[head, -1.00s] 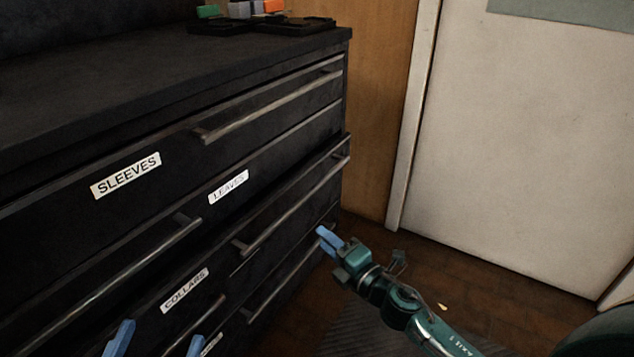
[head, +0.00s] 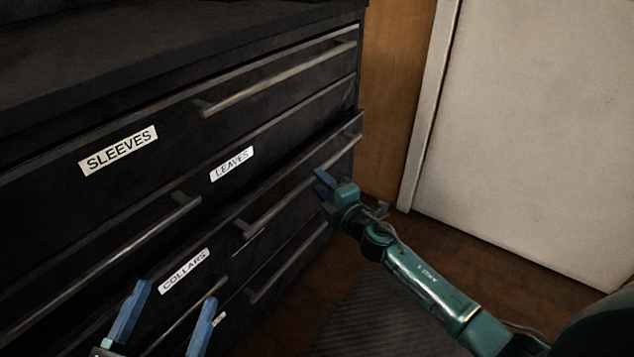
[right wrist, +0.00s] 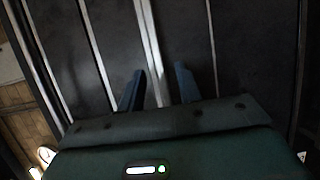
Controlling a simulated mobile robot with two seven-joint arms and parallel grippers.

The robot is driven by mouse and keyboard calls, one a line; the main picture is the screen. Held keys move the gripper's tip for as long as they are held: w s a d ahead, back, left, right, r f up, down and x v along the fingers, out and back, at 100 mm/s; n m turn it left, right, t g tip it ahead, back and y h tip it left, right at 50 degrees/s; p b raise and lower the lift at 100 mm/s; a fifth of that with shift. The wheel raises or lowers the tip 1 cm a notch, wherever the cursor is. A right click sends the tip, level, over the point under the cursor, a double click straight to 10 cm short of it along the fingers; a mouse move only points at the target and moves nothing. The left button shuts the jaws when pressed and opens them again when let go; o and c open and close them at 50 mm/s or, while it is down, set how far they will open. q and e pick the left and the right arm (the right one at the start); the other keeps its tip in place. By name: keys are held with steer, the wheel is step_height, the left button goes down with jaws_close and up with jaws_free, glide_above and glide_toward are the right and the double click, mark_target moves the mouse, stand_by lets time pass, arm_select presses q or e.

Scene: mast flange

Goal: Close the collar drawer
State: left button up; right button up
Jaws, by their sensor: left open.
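The dark cabinet has a drawer labelled COLLARS (head: 184,271), below the LEAVES label. This collar drawer stands a little proud of the front, its top edge showing at the right end. Its right-hand bar handle (head: 275,212) runs toward my right gripper (head: 319,182), which is at the handle's far end. In the right wrist view the blue fingers (right wrist: 159,88) are apart, with a pale bar between them; contact cannot be told. My left gripper (head: 168,312) is open and empty, in front of the drawers at lower left, its fingertips near the COLLARS label in the picture.
The SLEEVES drawer label (head: 118,150) and LEAVES label (head: 232,163) are above. Other bar handles (head: 280,78) stick out from the front. A wooden panel (head: 398,90) and a pale door (head: 540,120) stand at right. Brown floor and a grey mat (head: 370,315) lie below.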

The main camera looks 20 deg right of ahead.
steer(key=shift+x, duration=1.2)
steer(key=shift+c, duration=0.5)
jaws_close()
